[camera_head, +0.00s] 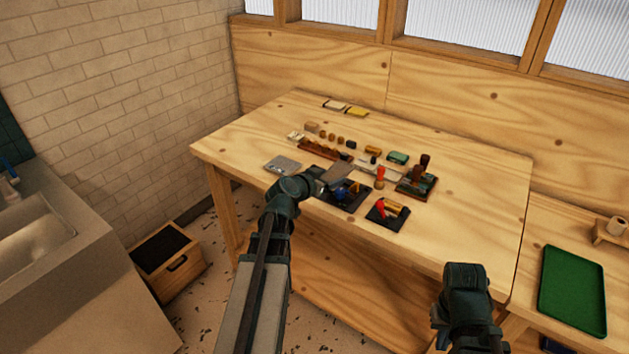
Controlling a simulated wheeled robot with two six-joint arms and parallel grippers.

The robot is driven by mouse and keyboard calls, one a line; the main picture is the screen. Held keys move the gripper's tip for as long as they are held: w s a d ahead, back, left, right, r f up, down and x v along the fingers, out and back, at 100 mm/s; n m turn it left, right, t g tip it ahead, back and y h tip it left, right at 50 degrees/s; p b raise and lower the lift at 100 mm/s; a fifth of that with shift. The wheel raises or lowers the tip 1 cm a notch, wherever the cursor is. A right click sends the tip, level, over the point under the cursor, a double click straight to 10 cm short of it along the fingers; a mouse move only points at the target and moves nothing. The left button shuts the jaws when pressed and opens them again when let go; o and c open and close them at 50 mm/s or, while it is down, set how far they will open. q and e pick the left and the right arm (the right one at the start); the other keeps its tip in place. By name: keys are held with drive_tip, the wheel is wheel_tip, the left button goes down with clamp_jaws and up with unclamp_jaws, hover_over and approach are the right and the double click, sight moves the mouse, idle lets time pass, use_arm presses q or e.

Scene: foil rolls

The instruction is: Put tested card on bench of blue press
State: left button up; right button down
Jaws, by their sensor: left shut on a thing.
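A blue press (341,194) on a dark base stands near the front of the wooden workbench. My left gripper (322,182) is over the bench, just in front of and above the blue press, and partly covers it. It is shut on a flat brownish-grey piece, apparently the card (337,172), which is tilted and sticks out past the fingers. I cannot tell whether the card touches the press, and no marking on it is readable. My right gripper (438,316) is low in front of the bench, away from the objects; its fingers are too hidden to judge.
A red-handled press (386,212) stands right of the blue one. A grey plate (283,164) lies to the left. Several small blocks, rolls and stamps fill the bench middle. A green tray (572,290) lies on the right-hand surface. The bench's right part is clear.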

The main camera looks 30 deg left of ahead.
use_arm(q)
drive_tip(key=w+a, duration=0.2)
drive_tip(key=a, duration=0.3)
drive_tip(key=shift+w+a+f, duration=0.2)
drive_tip(key=shift+a+f, duration=0.1)
drive_tip(key=f+b, duration=0.2)
drive_tip(key=a+f+b, duration=0.1)
drive_tip(key=b, duration=0.1)
drive_tip(key=shift+w+a+f, duration=0.1)
drive_tip(key=shift+w+f, duration=0.15)
drive_tip(key=shift+f, duration=0.05)
drive_tip(key=shift+f+b, duration=0.55)
drive_tip(key=shift+b, duration=0.05)
drive_tip(key=shift+f, duration=0.1)
drive_tip(key=o, duration=1.3)
